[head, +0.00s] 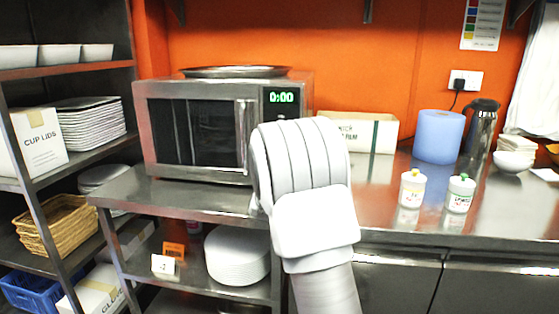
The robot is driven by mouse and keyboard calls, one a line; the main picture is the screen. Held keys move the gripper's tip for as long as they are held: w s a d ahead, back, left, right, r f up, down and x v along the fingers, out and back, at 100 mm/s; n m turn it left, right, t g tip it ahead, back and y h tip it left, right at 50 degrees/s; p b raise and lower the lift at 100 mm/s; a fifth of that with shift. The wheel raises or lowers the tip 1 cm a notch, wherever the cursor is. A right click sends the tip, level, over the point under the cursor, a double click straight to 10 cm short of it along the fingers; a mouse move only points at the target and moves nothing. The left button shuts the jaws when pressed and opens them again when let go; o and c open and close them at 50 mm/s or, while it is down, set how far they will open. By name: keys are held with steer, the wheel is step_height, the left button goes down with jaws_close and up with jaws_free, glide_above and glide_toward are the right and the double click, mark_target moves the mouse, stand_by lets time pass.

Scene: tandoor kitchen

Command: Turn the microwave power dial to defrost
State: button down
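The microwave (195,132) stands on a steel counter left of the middle, with its dark window facing me and its door shut. Its vertical handle (242,132) is at the right of the door. The green display (281,97) at the upper right reads 0:00. The panel below the display is hidden behind my white arm, so the power dial and its setting cannot be seen. My arm rises from the bottom right of the middle and bends in front of that panel. My gripper is hidden behind the arm; its fingers do not show.
A round metal tray (235,72) lies on the microwave. Right of the arm stand a long box (375,133), a blue roll (438,137), a dark flask (481,130) and two small bottles (412,189) (460,193). A shelf rack (60,73) stands at the left.

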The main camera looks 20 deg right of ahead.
steer(key=shift+f, duration=0.15)
steer(key=c, duration=0.5)
jaws_free()
steer(key=p+v, duration=0.1)
steer(key=v, duration=1.6)
steer(key=shift+s+p, duration=0.2)
steer(key=shift+p, duration=0.15)
steer(key=shift+a, duration=0.2)
